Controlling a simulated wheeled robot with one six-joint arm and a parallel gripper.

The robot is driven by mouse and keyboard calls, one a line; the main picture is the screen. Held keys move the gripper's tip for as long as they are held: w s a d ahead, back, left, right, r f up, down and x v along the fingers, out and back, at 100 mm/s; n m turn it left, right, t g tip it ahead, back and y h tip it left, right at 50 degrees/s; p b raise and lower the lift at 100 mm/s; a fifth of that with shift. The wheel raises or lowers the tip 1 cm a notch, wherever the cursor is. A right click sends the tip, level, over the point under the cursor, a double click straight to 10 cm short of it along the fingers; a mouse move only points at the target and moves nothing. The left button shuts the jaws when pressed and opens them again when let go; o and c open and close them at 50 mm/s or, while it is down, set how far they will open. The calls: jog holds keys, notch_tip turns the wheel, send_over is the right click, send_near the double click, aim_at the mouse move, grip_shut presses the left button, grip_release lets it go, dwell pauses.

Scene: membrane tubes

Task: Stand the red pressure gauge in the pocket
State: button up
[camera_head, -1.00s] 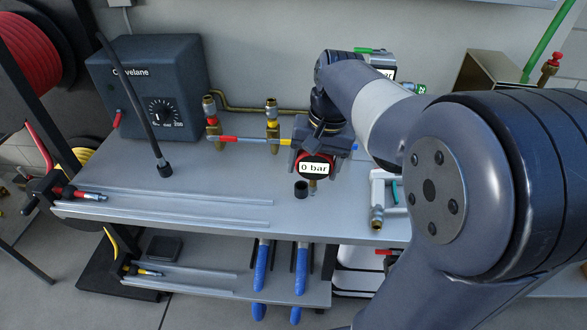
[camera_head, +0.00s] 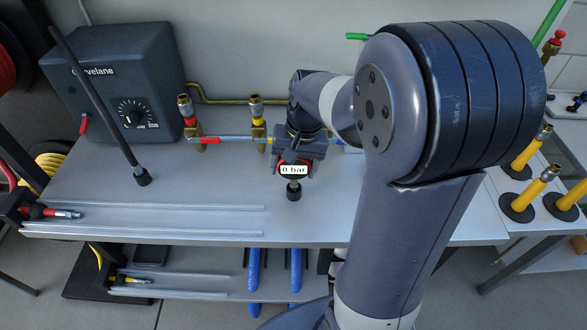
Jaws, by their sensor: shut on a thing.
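The red pressure gauge (camera_head: 293,170), with a white "0 bar" face, is held upright by my gripper (camera_head: 299,154), which is shut on it. A small black round pocket (camera_head: 294,190) stands on the grey bench top, directly below the gauge in the picture. The gauge's lower end meets the pocket's mouth in this view. I cannot tell whether its stem is inside or just above or behind it. My gripper's body hides the back of the gauge.
A tall black rod (camera_head: 97,110) stands in another black foot left of the gauge. Clear rods (camera_head: 160,207) lie at the front left. The bench between is free.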

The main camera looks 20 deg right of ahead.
jog(key=shift+f, duration=0.6)
jog(key=o, duration=1.3)
jog(key=shift+f, duration=0.15)
jog(key=shift+c, duration=0.2)
jog(key=r, duration=0.4)
jog(key=d+r, duration=0.1)
jog(key=r, duration=0.7)
jog(key=shift+s+d+r, duration=0.1)
jog(key=shift+s+d, duration=0.2)
jog(key=shift+d, duration=0.1)
